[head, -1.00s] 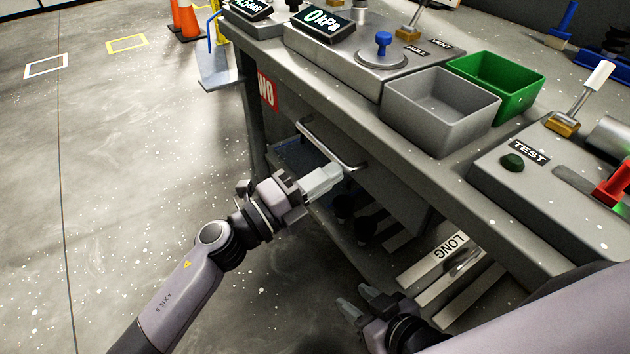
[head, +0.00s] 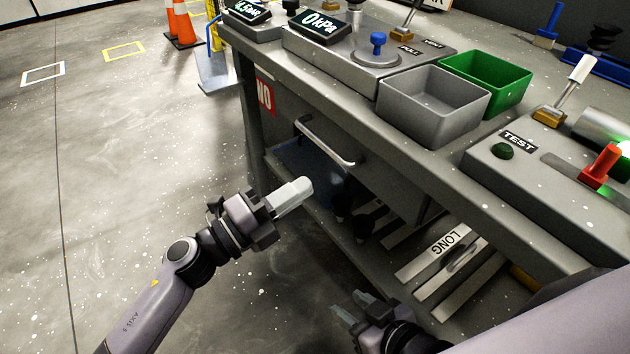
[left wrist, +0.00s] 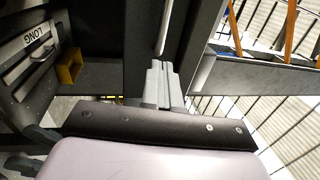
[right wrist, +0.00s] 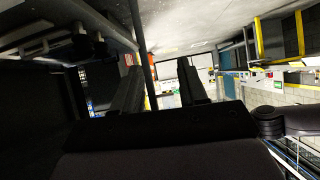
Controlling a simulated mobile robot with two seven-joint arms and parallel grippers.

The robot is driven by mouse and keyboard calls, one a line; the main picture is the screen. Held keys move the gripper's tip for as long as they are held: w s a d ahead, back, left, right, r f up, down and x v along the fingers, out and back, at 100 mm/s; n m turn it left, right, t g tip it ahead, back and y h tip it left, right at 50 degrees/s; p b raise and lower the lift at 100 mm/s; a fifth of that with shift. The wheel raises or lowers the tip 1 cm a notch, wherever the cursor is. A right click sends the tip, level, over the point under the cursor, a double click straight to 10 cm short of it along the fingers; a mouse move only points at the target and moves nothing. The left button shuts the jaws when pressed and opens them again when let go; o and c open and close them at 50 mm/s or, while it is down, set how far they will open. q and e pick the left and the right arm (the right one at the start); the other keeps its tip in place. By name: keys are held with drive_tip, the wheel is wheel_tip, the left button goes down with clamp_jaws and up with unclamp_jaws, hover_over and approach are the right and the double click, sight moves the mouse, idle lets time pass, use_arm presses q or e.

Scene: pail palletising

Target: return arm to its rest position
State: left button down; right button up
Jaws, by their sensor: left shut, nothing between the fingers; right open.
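My left gripper (head: 296,193) is shut and empty, with its pale fingers pressed together. It hangs in the air in front of the workbench, below and left of the drawer handle (head: 325,141), and clear of it in the head view. In the left wrist view its closed fingers (left wrist: 157,85) point toward the bench. My right gripper (head: 352,307) is low at the bottom middle of the head view, beside the bench's lower shelf. Its two dark fingers stand apart in the right wrist view (right wrist: 160,85), with nothing between them.
The workbench carries a grey bin (head: 432,108), a green bin (head: 487,82), a gauge reading 0 kPa (head: 320,25) and a TEST box (head: 548,190). Pale bars labelled LONG (head: 446,243) lie on the lower shelf. Open floor (head: 130,170) spreads on the left.

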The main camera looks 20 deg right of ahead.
use_arm(q)
drive_tip(key=v, duration=0.8)
use_arm(e)
drive_tip(key=shift+d+f, duration=0.3)
drive_tip(key=shift+d, duration=0.2)
